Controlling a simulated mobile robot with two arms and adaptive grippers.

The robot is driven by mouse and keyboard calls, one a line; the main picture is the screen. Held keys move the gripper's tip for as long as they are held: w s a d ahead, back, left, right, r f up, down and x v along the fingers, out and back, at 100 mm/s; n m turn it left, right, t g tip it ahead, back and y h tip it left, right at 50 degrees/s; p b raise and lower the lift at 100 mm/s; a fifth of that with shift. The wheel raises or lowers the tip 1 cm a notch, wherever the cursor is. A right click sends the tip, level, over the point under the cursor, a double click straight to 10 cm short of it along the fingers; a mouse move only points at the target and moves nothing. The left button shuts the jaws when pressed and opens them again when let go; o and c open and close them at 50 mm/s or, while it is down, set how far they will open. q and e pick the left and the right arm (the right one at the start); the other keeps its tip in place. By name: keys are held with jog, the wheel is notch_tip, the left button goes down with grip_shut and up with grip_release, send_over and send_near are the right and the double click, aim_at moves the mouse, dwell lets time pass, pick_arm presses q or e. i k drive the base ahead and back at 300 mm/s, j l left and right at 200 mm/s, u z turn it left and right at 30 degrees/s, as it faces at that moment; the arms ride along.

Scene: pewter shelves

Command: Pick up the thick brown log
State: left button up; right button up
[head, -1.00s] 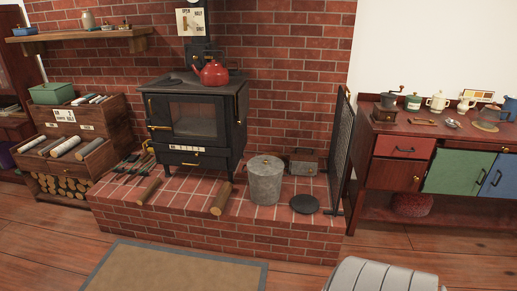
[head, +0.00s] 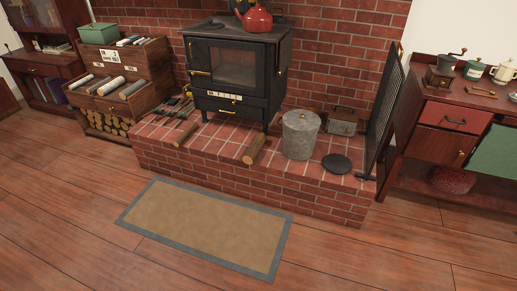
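A thick brown log (head: 256,149) lies on the brick hearth (head: 235,178) in the head view, in front of the right side of the black stove, its pale cut end facing me. A thinner brown log (head: 186,133) lies further left on the hearth, in front of the stove's left side. Neither of my grippers shows in the head view.
The black stove (head: 232,75) stands behind the logs with a red kettle (head: 257,19) on top. A lidded grey metal bucket (head: 299,136) stands right of the thick log, with a black round pan (head: 337,163) beyond it. A flat mat (head: 200,226) lies before the hearth.

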aim_at(250, 154)
jog(key=i+l, duration=0.2)
jog(key=i, duration=0.3)
jog(key=i+l, duration=0.25)
jog(key=i, duration=0.2)
jog(key=i+l, duration=0.2)
jog(key=i, duration=0.3)
jog(key=i+l, duration=0.2)
jog(key=i, duration=0.3)
jog(key=i+l, duration=0.25)
jog(key=i, duration=0.2)
